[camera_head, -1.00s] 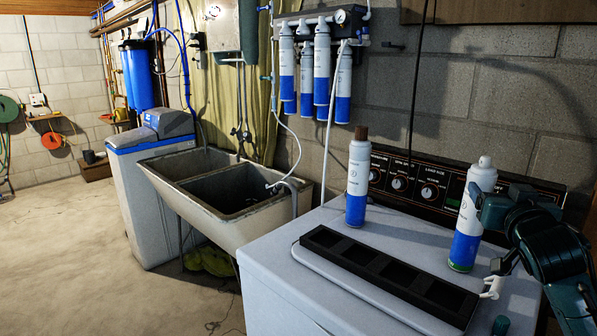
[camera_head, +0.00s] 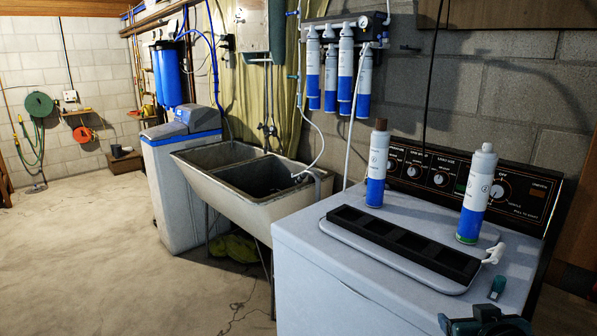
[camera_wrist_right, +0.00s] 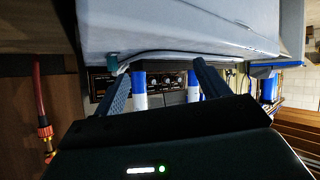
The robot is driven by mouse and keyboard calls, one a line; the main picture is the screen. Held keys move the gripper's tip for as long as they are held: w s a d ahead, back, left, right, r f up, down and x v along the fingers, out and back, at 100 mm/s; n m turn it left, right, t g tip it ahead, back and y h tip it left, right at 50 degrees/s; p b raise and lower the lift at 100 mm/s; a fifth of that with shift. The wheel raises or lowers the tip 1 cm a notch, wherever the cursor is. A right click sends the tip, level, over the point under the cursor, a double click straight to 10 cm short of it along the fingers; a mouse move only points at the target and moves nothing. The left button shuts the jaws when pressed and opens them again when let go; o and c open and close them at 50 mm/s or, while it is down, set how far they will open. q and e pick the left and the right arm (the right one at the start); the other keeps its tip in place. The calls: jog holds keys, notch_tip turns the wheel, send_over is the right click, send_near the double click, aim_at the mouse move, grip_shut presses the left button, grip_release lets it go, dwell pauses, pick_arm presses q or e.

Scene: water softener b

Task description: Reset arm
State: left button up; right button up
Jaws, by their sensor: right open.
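My right gripper (camera_head: 485,322) shows at the bottom right of the head view, low in front of the washer, with its near parts cut off by the frame edge. In the wrist view its two fingers (camera_wrist_right: 162,66) are spread with nothing between them gripped. Beyond them are two blue-and-white bottles, seen upside down. In the head view one bottle with a brown top (camera_head: 378,162) and one with a white top (camera_head: 477,195) stand upright on the washer, apart from the gripper. My left gripper is out of view.
The white washer (camera_head: 325,262) carries a black slotted rack (camera_head: 400,245) and a small teal item (camera_head: 497,287). Left of it are a concrete double sink (camera_head: 250,205) and a water softener (camera_head: 185,185). Several filters hang on the wall. The floor (camera_head: 90,260) at left is clear.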

jog(key=s+a+f+n+g+y, duration=0.2)
jog(key=s+a+f+g, duration=0.35)
jog(key=s, duration=0.65)
jog(key=s+a+f+n+g+y, duration=0.1)
jog(key=s+a+f+g, duration=0.1)
jog(key=s+a+f, duration=0.65)
jog(key=w+a+f+n+t+y+p, duration=0.1)
jog(key=w+a+f+t+y, duration=0.2)
jog(key=a+f+t, duration=0.2)
jog(key=shift+w+a+f+t+y, duration=0.25)
jog(key=shift+w+t+y, duration=0.1)
jog(key=shift+t, duration=0.5)
